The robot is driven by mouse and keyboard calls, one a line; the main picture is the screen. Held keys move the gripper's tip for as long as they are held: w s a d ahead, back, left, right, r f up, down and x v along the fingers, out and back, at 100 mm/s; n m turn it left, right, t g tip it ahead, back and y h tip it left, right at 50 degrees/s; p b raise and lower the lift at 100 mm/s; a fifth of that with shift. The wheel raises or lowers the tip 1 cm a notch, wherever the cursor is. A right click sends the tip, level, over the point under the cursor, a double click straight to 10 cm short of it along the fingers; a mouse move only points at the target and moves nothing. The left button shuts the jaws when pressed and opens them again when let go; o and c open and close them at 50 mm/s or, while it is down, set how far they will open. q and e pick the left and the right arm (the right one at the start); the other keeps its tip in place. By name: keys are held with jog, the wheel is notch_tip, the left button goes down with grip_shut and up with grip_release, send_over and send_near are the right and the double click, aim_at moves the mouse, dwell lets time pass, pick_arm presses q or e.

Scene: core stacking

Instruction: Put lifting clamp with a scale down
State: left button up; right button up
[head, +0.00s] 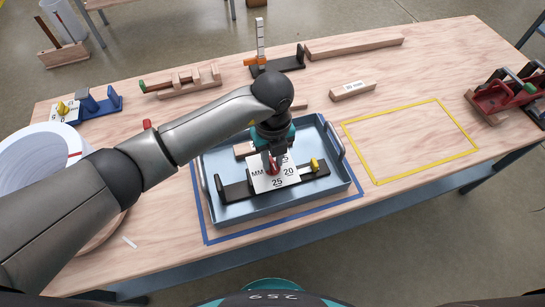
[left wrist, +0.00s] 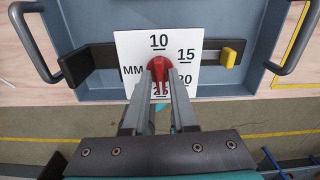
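The lifting clamp (head: 237,191) is a black bar with a white card marked MM, 10, 15, 20 and 25, a red knob and a yellow end piece. It is over the inside of the blue-grey tray (head: 342,192); whether it touches the tray floor I cannot tell. My left gripper (head: 272,163) points down at the middle of the card. In the left wrist view its fingers (left wrist: 159,72) close around the red knob (left wrist: 153,65), and the clamp's bar (left wrist: 96,58) runs across the tray. My right gripper is out of view.
The tray stands inside a blue outline (head: 207,225). A yellow outline (head: 462,133) to its right is empty. A red clamp-like tool (head: 505,95) lies far right. Wooden pieces (head: 352,90) and other fixtures line the back. A white round container (head: 45,150) is at left.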

pick_arm(q)
jog(key=shift+o, duration=1.2)
jog(key=shift+r, duration=0.1)
jog(key=shift+r, duration=0.3)
notch_tip(320, 180, up, 12)
jog(key=p, duration=0.1)
jog(key=shift+f, duration=0.2)
